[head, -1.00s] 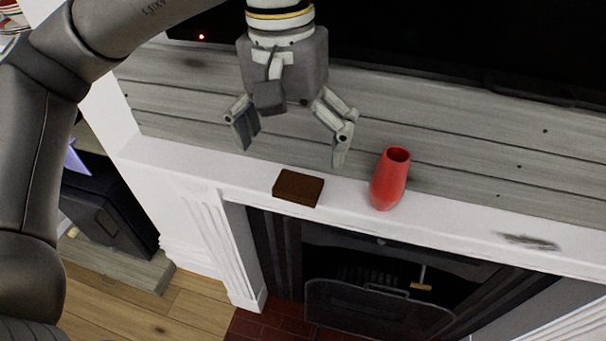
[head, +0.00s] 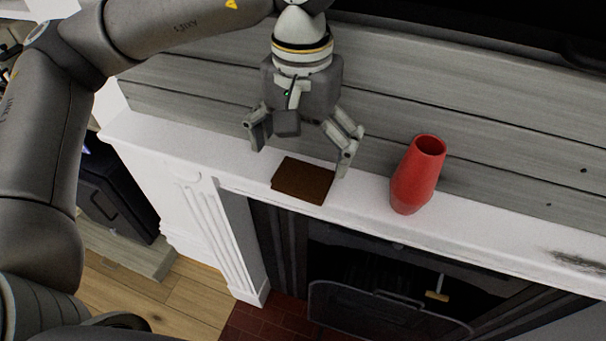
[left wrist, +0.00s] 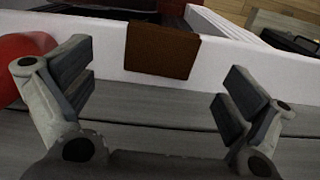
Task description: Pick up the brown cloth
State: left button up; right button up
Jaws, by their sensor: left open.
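The brown cloth (head: 303,180) is a flat, folded dark brown square lying on the white mantel shelf (head: 360,196). In the left wrist view the cloth (left wrist: 162,50) is ahead of the fingers and between them, with its lower edge over the pale shelf. My left gripper (head: 300,162) is open and empty, pointing down just above and behind the cloth. Its two fingers also show in the left wrist view (left wrist: 158,88), apart on either side, not touching the cloth. My right gripper is not in view.
A red vase (head: 418,175) stands on the shelf to the right of the cloth, close to the left gripper's right finger. Grey wood panelling (head: 480,120) rises behind the shelf. A dark fireplace opening (head: 350,260) lies below. A dark smudge marks the shelf at right.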

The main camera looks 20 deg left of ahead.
aim_at(301, 178)
pick_arm(q)
jog(key=shift+f, duration=0.65)
notch_tip(301, 178, down, 4)
jog(key=shift+a+f+p, duration=0.1)
jog(key=shift+a+p, duration=0.05)
jog(key=shift+p, duration=1.1)
jog(key=shift+w+f, duration=0.1)
jog(key=shift+f, duration=0.3)
jog(key=shift+c, duration=0.3)
jog(key=c, duration=0.9)
